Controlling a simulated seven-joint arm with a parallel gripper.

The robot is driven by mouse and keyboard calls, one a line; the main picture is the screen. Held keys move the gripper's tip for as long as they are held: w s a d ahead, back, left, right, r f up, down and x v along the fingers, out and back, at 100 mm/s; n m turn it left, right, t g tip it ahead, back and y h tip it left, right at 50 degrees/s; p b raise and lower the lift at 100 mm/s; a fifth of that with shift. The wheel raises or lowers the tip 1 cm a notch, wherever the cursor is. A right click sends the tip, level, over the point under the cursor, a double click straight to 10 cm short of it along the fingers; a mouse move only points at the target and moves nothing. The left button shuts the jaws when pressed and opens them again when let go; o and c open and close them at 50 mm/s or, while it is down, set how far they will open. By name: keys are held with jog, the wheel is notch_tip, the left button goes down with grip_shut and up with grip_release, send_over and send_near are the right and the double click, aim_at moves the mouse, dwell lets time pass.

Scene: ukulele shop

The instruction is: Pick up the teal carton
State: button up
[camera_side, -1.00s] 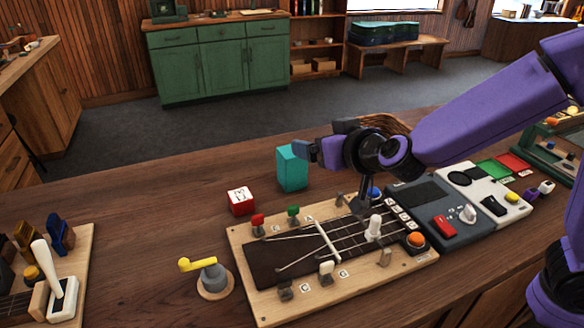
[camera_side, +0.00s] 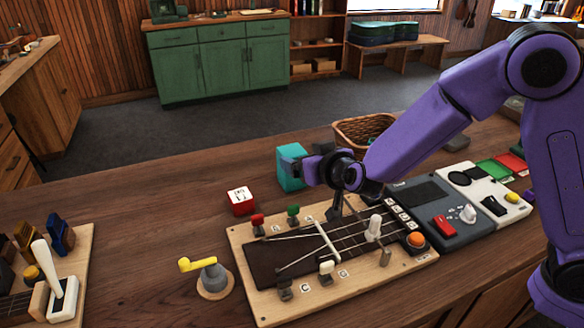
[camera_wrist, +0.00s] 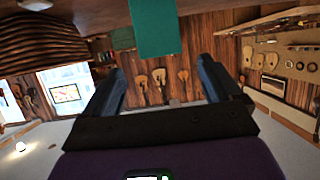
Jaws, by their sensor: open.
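The teal carton (camera_side: 291,166) stands upright on the wooden workbench in the side view, behind the fretboard panel. My gripper (camera_side: 300,168) is right beside it on its right side, and its front end covers part of the carton. In the wrist view the teal carton (camera_wrist: 156,28) is at the top middle, ahead of the space between the two blue fingers. My gripper (camera_wrist: 160,75) is open there with nothing between the fingers. From the side I cannot tell whether a finger touches the carton.
A red and white cube (camera_side: 241,201) sits left of the carton. The fretboard panel (camera_side: 335,255) with pegs and switches lies in front. A wicker basket (camera_side: 362,130) stands behind my arm. A yellow-handled crank (camera_side: 212,277) is at front left. The bench left of the cube is clear.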

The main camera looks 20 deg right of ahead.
aim_at(289, 154)
jog(key=x, duration=1)
jog(key=shift+w+f, duration=0.15)
jog(key=shift+w, duration=0.05)
jog(key=shift+a, duration=0.1)
jog(key=c, duration=1.1)
